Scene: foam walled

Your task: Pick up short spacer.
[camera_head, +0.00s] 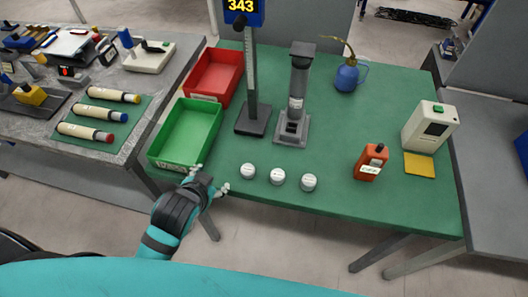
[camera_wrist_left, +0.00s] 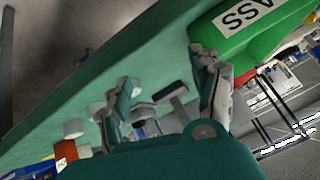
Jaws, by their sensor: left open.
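Three small white cylinders that look like spacers stand in a row near the front edge of the green table: a left one (camera_head: 248,171), a middle one (camera_head: 278,177) and a right one (camera_head: 309,183). Their heights look alike, so I cannot tell which is the short spacer. My left gripper (camera_head: 211,179) is open and empty at the table's front edge, left of the row and apart from it. In the left wrist view, its fingers (camera_wrist_left: 165,75) are spread, and one white cylinder (camera_wrist_left: 73,128) shows clearly; one finger partly hides the others. My right gripper is not in view.
A green bin (camera_head: 186,132) labelled PASS stands close beyond my left gripper, with a red bin (camera_head: 214,75) behind it.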

